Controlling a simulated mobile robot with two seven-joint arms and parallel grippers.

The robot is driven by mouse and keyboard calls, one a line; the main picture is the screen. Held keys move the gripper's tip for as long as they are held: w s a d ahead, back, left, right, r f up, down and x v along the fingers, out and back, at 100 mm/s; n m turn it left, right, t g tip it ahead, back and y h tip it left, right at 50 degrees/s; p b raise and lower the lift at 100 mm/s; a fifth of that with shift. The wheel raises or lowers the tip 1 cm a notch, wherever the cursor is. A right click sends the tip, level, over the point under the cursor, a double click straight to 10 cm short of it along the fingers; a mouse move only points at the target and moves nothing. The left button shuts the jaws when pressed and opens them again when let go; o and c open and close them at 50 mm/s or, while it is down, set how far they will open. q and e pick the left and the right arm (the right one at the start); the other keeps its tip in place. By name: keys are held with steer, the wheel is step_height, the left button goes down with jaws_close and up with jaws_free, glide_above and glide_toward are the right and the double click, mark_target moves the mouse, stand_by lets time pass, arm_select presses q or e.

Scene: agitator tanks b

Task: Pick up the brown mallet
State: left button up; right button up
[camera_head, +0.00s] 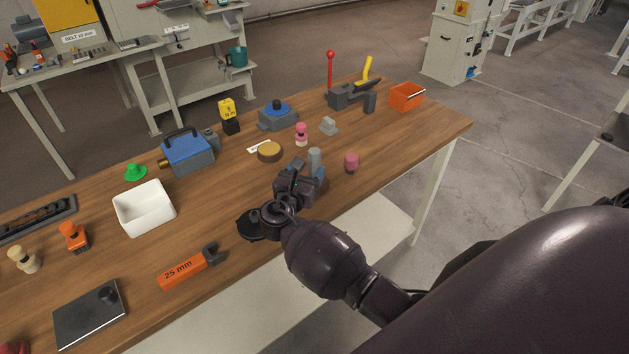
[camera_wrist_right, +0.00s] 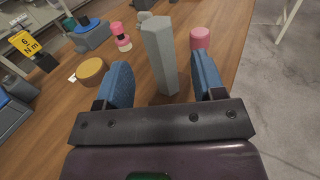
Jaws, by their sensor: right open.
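No thing clearly shows the shape of a brown mallet. The brown thing that I see is a low round piece with a mustard top (camera_head: 269,151), lying on the bench left of my right gripper; it also shows in the right wrist view (camera_wrist_right: 91,71). My right gripper (camera_head: 307,173) is open, its blue fingers low over the bench. A grey upright hexagonal block (camera_wrist_right: 160,52) stands between or just beyond the fingers, with a gap on both sides. My left gripper is out of view.
A pink cylinder (camera_head: 351,162) stands close right of the gripper. The wooden bench (camera_head: 400,137) has free room at right. An orange 25 mm wrench (camera_head: 187,268) lies nearer, left.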

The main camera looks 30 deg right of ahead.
mark_target(312, 163)
steer(key=shift+x, duration=2.6)
steer(key=shift+c, duration=0.4)
jaws_close()
